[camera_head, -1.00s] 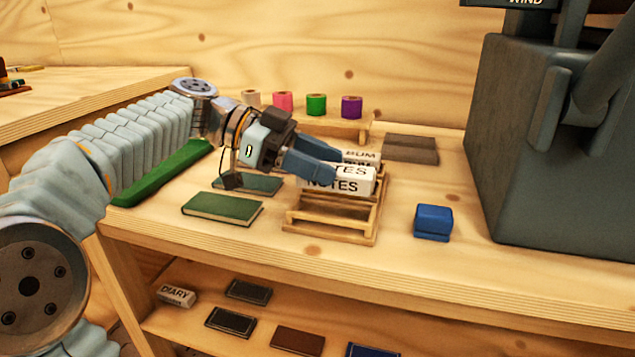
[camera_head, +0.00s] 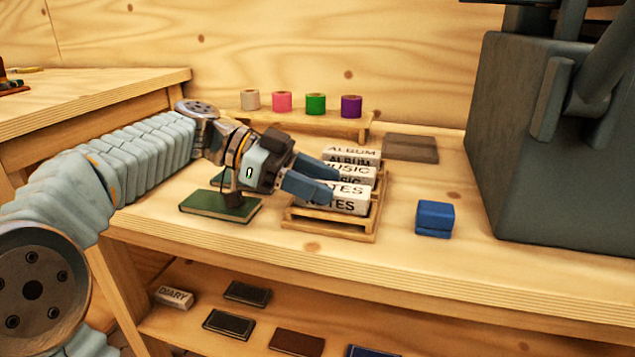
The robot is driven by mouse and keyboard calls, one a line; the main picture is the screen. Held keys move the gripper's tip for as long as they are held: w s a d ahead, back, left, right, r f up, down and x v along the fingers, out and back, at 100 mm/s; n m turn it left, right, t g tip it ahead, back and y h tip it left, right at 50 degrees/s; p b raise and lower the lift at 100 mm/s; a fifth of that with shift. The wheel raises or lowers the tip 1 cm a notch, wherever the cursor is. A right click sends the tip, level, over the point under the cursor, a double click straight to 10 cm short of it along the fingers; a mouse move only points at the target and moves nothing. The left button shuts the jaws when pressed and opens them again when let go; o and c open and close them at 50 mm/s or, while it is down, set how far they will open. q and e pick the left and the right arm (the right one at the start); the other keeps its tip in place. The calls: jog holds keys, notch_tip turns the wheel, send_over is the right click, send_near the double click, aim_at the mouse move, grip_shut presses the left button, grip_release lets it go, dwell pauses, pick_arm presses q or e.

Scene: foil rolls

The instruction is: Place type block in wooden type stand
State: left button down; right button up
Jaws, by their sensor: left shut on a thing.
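The white type block marked NOTES (camera_head: 349,203) sits low in the front part of the wooden type stand (camera_head: 329,232). My left gripper (camera_head: 334,186) is shut on the left end of this block, and its fingers hide part of it. Behind it in the stand are the white MUSIC block (camera_head: 358,173) and the white ALBUM block (camera_head: 362,156). Whether the NOTES block rests fully on the stand's floor is hard to tell. A white DIARY block (camera_head: 174,297) lies on the lower shelf. My right gripper is not in view.
Foil rolls, among them a purple one (camera_head: 351,106), stand on a small rack behind. A green book (camera_head: 221,206) lies left of the stand, and a blue block (camera_head: 435,218) lies right of it. A large dark machine (camera_head: 555,150) fills the right side.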

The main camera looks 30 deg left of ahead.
pick_arm(q)
jog(key=shift+f, duration=0.5)
jog(key=c, duration=0.5)
grip_release()
jog(key=shift+f, duration=0.1)
jog(key=shift+r+p, duration=0.9)
jog(key=shift+p, duration=0.15)
jog(key=v, duration=1.2)
jog(key=shift+w+p, duration=0.15)
jog(key=shift+p, duration=0.25)
jog(key=shift+a, duration=0.1)
